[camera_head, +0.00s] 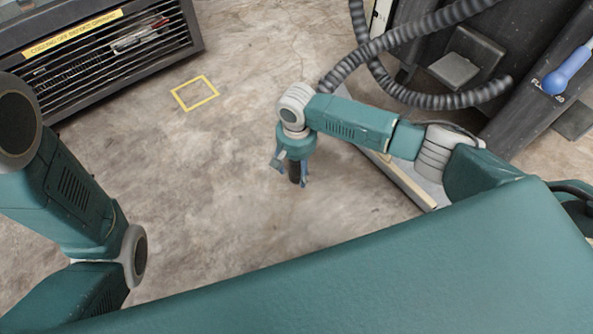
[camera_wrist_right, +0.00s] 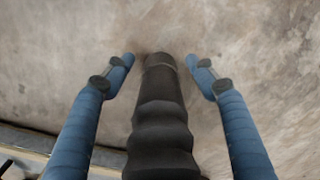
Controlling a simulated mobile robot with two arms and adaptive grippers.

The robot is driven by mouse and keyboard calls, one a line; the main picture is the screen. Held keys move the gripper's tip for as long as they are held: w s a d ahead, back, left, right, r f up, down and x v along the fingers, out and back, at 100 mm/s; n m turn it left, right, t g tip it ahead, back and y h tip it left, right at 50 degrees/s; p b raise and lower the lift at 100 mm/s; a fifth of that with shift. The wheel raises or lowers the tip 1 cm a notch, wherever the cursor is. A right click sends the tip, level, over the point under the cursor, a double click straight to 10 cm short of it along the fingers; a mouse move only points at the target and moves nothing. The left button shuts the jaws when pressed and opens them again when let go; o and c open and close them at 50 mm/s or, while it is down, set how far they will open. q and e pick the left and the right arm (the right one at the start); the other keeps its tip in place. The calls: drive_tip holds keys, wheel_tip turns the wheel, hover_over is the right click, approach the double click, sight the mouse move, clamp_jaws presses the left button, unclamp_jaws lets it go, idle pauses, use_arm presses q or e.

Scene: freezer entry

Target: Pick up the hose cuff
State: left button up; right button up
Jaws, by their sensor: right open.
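My right gripper (camera_head: 290,178) points down over the floor in the head view, with a dark cylindrical thing, likely the hose cuff (camera_head: 295,172), at its fingers. In the right wrist view, the gripper's two blue fingers (camera_wrist_right: 164,62) are open. A dark hose cuff (camera_wrist_right: 160,85) lies between them, with a smooth end and a ribbed part towards the bottom edge. Gaps show on both sides of it, so the fingers appear not to touch it. My left arm shows at the left of the head view, but its gripper is out of view.
A grey ribbed hose (camera_head: 400,45) loops at the upper right beside dark equipment (camera_head: 540,50). A low pale-edged platform (camera_head: 405,182) lies under my right arm. A vented unit (camera_head: 100,50) stands upper left. The floor between, with a yellow square (camera_head: 195,93), is clear.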

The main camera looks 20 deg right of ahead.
drive_tip(key=shift+f, duration=0.65)
drive_tip(key=shift+r, duration=0.15)
drive_tip(key=shift+c, duration=0.5)
drive_tip(key=c, duration=1.2)
